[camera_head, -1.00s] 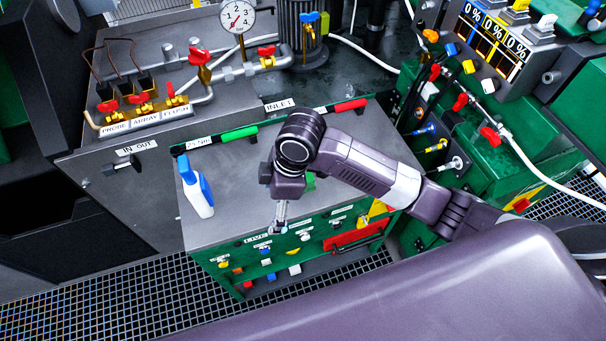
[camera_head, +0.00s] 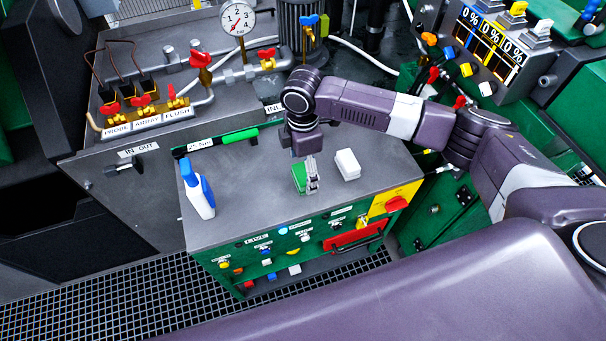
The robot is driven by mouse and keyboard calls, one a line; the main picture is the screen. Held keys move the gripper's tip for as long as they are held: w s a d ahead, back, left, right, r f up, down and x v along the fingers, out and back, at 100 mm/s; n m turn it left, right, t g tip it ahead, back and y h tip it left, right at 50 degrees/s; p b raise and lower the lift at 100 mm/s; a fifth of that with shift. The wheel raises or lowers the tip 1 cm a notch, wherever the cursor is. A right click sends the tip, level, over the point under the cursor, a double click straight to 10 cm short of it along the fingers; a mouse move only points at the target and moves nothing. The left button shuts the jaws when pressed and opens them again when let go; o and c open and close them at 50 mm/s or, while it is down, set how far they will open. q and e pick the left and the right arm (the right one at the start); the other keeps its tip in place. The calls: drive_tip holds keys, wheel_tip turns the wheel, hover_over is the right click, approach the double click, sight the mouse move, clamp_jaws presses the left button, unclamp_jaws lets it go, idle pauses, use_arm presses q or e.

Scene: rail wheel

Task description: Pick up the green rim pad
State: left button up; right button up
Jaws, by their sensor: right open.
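The green rim pad (camera_head: 298,179) is a small block on the grey top of the green cabinet (camera_head: 252,190). My right gripper (camera_head: 311,182) points down right at the pad, its grey fingers in front of and beside the pad's right side. Its jaws are open. The fingers hide part of the pad, and I cannot tell whether they touch it or stand around it. My left gripper is not in view.
A white block (camera_head: 347,164) lies just right of my right gripper. A white and blue spray bottle (camera_head: 201,194) stands at the cabinet's left edge. A green-handled tool (camera_head: 240,135) lies along the back edge. The top between bottle and pad is clear.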

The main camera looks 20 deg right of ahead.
sight(303, 173)
drive_tip(key=shift+f, duration=1.3)
drive_tip(key=c, duration=1.3)
drive_tip(key=shift+r, duration=0.1)
drive_tip(key=shift+c, duration=0.2)
drive_tip(key=shift+r, duration=0.6)
wheel_tip(303, 173, up, 19)
drive_tip(key=b, duration=0.2)
drive_tip(key=shift+f, duration=0.1)
